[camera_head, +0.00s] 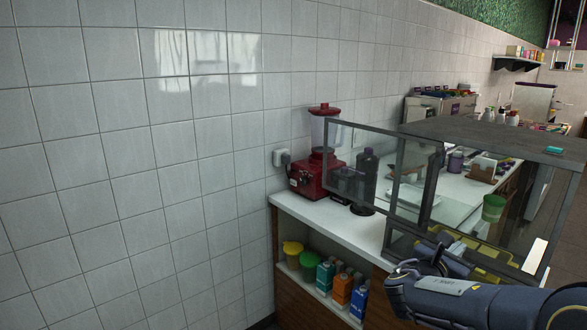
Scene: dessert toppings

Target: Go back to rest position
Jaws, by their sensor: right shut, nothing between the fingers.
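My right gripper (428,255) is at the lower right, at the end of my dark arm that comes in from the right edge. It is shut and empty. It shows in front of the lower part of the glass display case (385,178), near the front of the counter. I cannot tell whether it touches the case. My left gripper is not in view.
A white counter (312,210) holds a red blender (318,172) and a dark bottle (367,178). Below, a shelf holds a yellow-lidded tub (292,250), a green-lidded tub (310,262) and several cartons (342,289). The tiled wall (130,150) fills the left.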

